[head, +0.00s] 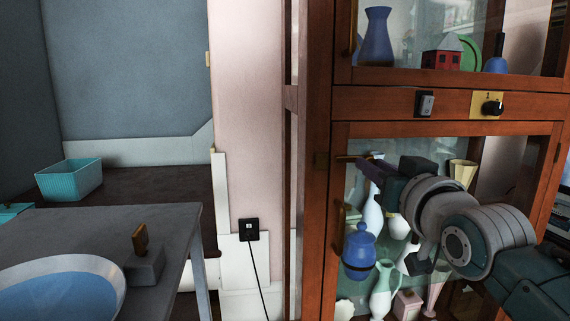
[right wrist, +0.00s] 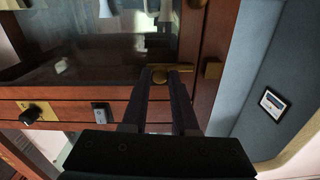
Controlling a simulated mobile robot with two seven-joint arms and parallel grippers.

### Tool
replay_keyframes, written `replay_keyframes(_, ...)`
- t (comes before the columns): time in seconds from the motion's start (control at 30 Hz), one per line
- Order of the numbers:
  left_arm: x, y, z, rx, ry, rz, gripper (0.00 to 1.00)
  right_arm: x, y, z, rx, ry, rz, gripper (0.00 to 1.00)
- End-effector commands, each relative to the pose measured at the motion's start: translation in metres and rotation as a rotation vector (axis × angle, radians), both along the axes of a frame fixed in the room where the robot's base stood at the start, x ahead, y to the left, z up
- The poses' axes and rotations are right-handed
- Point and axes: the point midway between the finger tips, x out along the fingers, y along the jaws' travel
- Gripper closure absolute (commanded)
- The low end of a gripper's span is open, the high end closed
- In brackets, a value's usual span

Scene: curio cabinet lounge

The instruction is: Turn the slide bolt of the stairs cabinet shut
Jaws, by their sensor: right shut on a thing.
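The wooden cabinet (head: 450,129) with glass doors stands at the right of the head view. A brass slide bolt (head: 347,157) sits at the upper left corner of its lower door; it also shows in the right wrist view (right wrist: 182,67). A brass keeper block (right wrist: 213,70) sits on the frame beside it, with a gap between bolt and keeper. My right gripper (head: 366,164) reaches in from the right, and its fingers (right wrist: 163,79) are shut on the bolt's knob. My left gripper is not in view.
Vases and a blue jar (head: 360,252) stand behind the lower glass. A brass plate with a black knob (head: 492,107) and a switch (head: 425,103) are on the rail above. A grey table (head: 150,222) with a blue basin (head: 60,295) stands at left.

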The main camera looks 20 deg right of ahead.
Motion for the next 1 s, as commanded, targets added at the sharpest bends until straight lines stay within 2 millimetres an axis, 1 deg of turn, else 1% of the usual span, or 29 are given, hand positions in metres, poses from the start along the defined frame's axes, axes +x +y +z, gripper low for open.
replay_keyframes(0.03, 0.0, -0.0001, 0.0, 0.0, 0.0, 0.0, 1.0, -0.0001, 0.0, -0.0002, 0.0, 0.0, 0.0, 0.92)
replay_keyframes(0.1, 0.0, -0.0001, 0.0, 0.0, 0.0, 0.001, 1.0, -0.0001, 0.0, -0.0002, 0.0, 0.0, 0.0, 1.0)
replay_keyframes(1.0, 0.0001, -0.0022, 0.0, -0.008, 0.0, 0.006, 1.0, -0.0001, 0.0001, -0.0004, 0.0, 0.001, 0.0, 1.0)
